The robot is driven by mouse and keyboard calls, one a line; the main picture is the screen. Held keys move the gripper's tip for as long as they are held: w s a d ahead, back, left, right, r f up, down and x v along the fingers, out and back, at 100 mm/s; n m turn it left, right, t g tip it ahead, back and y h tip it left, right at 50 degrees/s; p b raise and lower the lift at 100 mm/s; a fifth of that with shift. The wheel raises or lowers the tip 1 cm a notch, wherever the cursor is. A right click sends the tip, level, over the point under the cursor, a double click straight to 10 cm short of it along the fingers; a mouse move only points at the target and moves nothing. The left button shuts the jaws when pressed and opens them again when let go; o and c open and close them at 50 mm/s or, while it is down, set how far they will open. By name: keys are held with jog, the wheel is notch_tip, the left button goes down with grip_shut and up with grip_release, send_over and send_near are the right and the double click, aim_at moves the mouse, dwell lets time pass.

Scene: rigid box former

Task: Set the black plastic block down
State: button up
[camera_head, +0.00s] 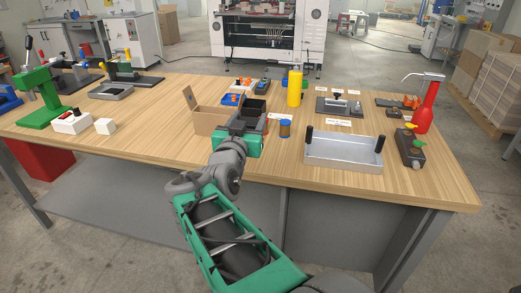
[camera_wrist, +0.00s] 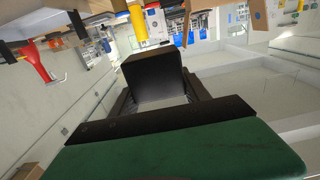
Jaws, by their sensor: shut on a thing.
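The black plastic block (camera_head: 256,107) is held in my gripper (camera_head: 248,118) over the middle of the wooden table, right beside an open cardboard box. In the wrist view the black block (camera_wrist: 154,74) sits between the two dark fingers, and my gripper (camera_wrist: 160,100) is shut on it. The block's lower part is hidden by the fingers and gripper body. The wrist view is turned, with the tabletop things along its top edge. I cannot tell exactly how high the block is above the tabletop.
The open cardboard box (camera_head: 206,121) stands just left of my gripper. A yellow bottle (camera_head: 295,88) stands behind right, a small blue-lidded jar (camera_head: 285,130) to the right. A metal tray (camera_head: 343,152) with black posts lies further right.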

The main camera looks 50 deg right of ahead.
jog(key=d+f, duration=0.3)
jog(key=d, duration=0.1)
jog(key=s+d+f, duration=0.1)
jog(key=d+f, duration=0.2)
jog(key=d, duration=0.2)
jog(key=s+d+f, duration=0.1)
jog(key=d+f, duration=0.2)
jog(key=d, duration=0.2)
jog(key=shift+s+f+p, duration=0.2)
jog(key=shift+p, duration=0.1)
jog(key=shift+d+f, duration=0.1)
jog(key=shift+f, duration=1.55)
jog(key=shift+f+b, duration=0.1)
jog(key=shift+b, duration=0.25)
jog(key=shift+f, duration=0.15)
jog(key=o, duration=1.5)
